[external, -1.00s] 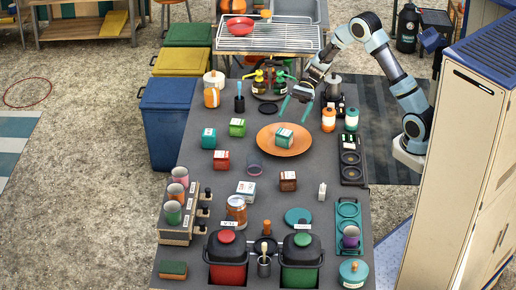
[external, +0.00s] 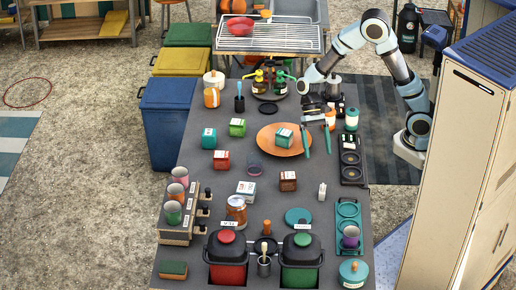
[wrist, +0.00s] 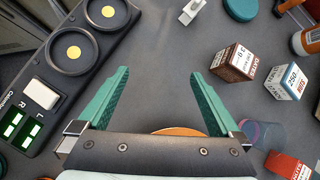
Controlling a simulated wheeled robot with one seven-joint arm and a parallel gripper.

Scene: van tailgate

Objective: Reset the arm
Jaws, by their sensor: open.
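My gripper (external: 317,143) is open and empty, with its teal fingers pointing down near the right edge of the orange plate. In the wrist view my gripper (wrist: 158,98) shows both fingers spread wide with bare grey table between them. In the wrist view only a sliver of the plate (wrist: 180,131) shows behind the gripper's palm. An orange bottle (external: 330,115) is partly hidden behind my gripper.
A black two-burner panel (external: 352,172) lies right of my gripper; it also shows in the wrist view (wrist: 68,82). A white-green bottle (external: 352,119) stands close behind. Brown (external: 288,181) and red (external: 221,160) boxes stand on the table. A tall cabinet (external: 462,150) is at right.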

